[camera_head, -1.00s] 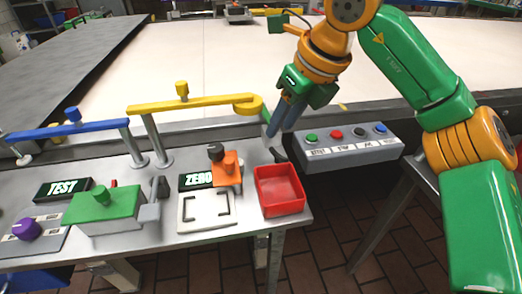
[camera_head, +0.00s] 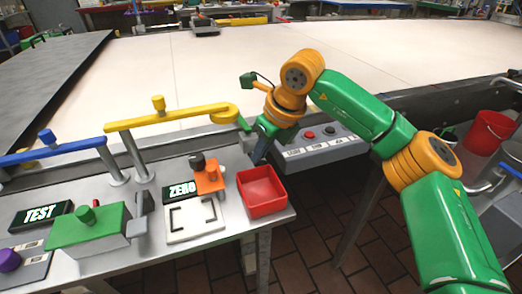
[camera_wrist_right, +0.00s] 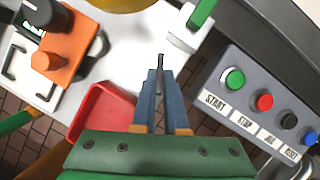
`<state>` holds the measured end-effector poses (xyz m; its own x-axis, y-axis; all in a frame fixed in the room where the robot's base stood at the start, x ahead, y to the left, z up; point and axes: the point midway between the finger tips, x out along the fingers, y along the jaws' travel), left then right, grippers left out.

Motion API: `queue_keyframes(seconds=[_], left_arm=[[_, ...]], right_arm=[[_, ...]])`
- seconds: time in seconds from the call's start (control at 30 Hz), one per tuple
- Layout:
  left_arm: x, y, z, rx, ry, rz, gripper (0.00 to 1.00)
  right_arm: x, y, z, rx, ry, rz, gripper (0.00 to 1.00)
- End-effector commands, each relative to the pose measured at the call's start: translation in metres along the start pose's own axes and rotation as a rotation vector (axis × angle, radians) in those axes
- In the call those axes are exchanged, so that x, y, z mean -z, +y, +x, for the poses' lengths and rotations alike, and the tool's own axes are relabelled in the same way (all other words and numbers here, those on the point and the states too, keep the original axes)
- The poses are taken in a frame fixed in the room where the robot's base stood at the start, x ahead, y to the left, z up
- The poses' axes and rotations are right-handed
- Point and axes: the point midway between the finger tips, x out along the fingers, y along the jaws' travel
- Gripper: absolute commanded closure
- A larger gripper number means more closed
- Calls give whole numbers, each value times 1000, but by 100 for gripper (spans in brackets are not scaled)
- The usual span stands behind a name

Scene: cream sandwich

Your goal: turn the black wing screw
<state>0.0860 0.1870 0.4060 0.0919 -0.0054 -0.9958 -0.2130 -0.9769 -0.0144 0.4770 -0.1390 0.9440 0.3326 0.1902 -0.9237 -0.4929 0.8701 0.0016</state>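My right gripper (camera_head: 257,160) points down at the back edge of the steel table, just behind the red tray (camera_head: 262,190). In the right wrist view its blue fingers (camera_wrist_right: 160,75) are close together around a thin dark piece (camera_wrist_right: 161,60) that sticks out past the tips. This looks like the black wing screw seen edge-on; the fingers hide most of it. An orange block (camera_head: 208,180) with a black knob (camera_head: 197,162) stands to the left, apart from the gripper. My left gripper is not in view.
A grey button box (camera_wrist_right: 262,95) with green, red, black and blue buttons is right of the gripper. A white block (camera_wrist_right: 183,28) lies just beyond the tips. The yellow rail (camera_head: 165,118), green box (camera_head: 88,228) and ZERO display (camera_head: 181,191) are to the left.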

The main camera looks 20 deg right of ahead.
Motion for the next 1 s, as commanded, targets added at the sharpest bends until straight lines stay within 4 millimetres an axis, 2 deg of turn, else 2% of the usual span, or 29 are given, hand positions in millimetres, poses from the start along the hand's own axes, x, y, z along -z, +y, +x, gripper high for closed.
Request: queue_keyframes(seconds=[0.23, 0.53, 0.67, 0.9, 0.93, 1.0], left_arm=[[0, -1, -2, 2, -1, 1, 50], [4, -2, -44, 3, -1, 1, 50], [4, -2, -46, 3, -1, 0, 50], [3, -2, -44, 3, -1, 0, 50], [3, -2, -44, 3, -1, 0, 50], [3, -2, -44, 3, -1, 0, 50]], right_arm=[[0, -1, -1, -1, 1, -4, 100], [-3, -4, -6, -128, 4, -299, 100], [-1, -5, -2, -149, 1, -359, 100], [-1, -5, 0, -149, -2, -363, 100], [-1, -5, 0, -149, -2, -363, 85], [-1, -5, 0, -149, -1, -363, 66]])
